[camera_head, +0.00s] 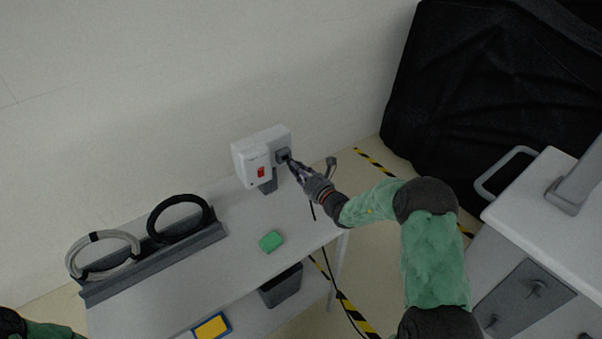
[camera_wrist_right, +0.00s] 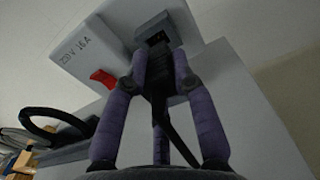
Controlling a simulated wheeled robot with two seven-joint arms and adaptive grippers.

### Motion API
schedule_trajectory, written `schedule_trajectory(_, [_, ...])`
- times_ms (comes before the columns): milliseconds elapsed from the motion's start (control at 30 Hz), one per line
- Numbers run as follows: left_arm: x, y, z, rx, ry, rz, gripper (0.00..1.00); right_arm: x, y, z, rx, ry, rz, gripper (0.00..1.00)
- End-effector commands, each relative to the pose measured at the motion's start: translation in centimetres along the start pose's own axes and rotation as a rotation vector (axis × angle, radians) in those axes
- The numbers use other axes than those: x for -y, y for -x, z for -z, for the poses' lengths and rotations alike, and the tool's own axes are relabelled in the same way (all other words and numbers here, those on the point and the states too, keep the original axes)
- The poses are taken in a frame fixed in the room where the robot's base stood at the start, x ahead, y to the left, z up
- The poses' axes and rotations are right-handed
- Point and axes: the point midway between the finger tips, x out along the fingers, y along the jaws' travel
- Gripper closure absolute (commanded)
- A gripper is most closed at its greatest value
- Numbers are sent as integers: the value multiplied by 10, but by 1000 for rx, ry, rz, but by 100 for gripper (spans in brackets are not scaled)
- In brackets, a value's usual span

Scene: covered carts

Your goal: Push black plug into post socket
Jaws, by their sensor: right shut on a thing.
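The post socket is a white box (camera_head: 251,164) with a red switch and a grey socket housing (camera_head: 282,155), on a dark post at the back of the table. In the right wrist view the box (camera_wrist_right: 88,62) reads "230V 16A", and the dark socket opening (camera_wrist_right: 153,37) is in the grey housing. My right gripper (camera_head: 291,162) is shut on the black plug (camera_wrist_right: 157,76), right in front of the socket. The plug's tip is at the opening; I cannot tell how deep it sits. Its cable hangs down between the purple fingers. My left gripper is out of view.
A grey rack (camera_head: 150,267) with a grey cable coil (camera_head: 104,238) and a black cable coil (camera_head: 178,198) is on the left. A green block (camera_head: 271,241) lies on the white table (camera_head: 225,275). A white cart (camera_head: 545,210) stands at the right.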

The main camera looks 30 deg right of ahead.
Motion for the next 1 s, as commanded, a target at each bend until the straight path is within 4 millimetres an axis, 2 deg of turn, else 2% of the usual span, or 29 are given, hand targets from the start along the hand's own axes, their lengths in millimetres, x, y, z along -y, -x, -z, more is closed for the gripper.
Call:
schedule_trajectory(233, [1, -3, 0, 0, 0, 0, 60, -1, -7, 0, 0, 3, 0, 100])
schedule_trajectory(1000, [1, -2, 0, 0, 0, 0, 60, 0, -7, -1, 1, 4, 0, 100])
